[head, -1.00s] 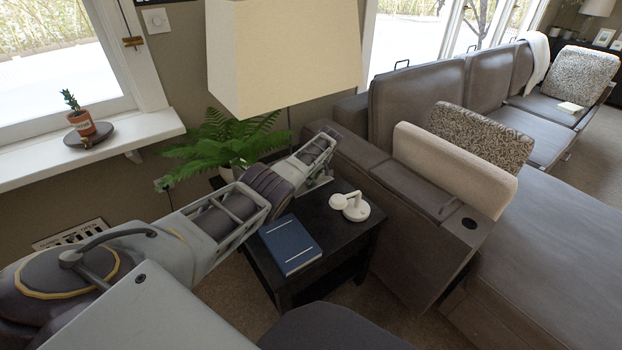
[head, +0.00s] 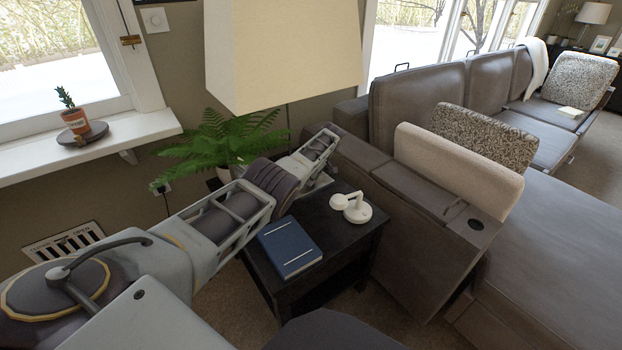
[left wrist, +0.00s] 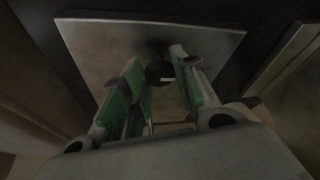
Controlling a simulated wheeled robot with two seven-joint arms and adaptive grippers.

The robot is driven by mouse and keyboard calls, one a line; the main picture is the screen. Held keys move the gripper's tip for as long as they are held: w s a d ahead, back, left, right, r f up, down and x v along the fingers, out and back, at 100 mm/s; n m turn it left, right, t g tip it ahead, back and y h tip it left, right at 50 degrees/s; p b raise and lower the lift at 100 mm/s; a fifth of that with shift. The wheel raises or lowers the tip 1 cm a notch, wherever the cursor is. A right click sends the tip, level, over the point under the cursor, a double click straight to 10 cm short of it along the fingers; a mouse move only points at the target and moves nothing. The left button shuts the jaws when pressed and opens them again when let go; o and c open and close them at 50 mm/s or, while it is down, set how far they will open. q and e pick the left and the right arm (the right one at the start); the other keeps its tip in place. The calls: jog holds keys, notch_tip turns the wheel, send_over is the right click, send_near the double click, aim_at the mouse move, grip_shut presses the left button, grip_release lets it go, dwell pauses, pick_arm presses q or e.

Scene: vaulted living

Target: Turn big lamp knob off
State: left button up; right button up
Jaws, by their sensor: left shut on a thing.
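The big lamp's cream shade (head: 285,55) fills the top middle of the head view, with its thin pole partly showing below. Its square metal base plate (left wrist: 90,45) shows in the left wrist view; in the head view my arm covers most of it. A dark round knob (left wrist: 158,72) sits above the plate. My left gripper (left wrist: 161,84), with green finger pads, has one finger on each side of the knob and is shut on it. The knob's marking or setting is too dark to read. My right gripper is in neither view.
The black side table (head: 335,233) holds a blue book (head: 290,247) and a white round-based object (head: 352,207). A fern (head: 220,140) stands behind my left arm. A grey sofa (head: 420,220) borders the table on the right. A windowsill (head: 100,150) is at left.

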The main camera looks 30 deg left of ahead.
pick_arm(q)
jog(key=shift+r, duration=0.15)
jog(key=o, duration=1)
jog(key=shift+v, duration=5.9)
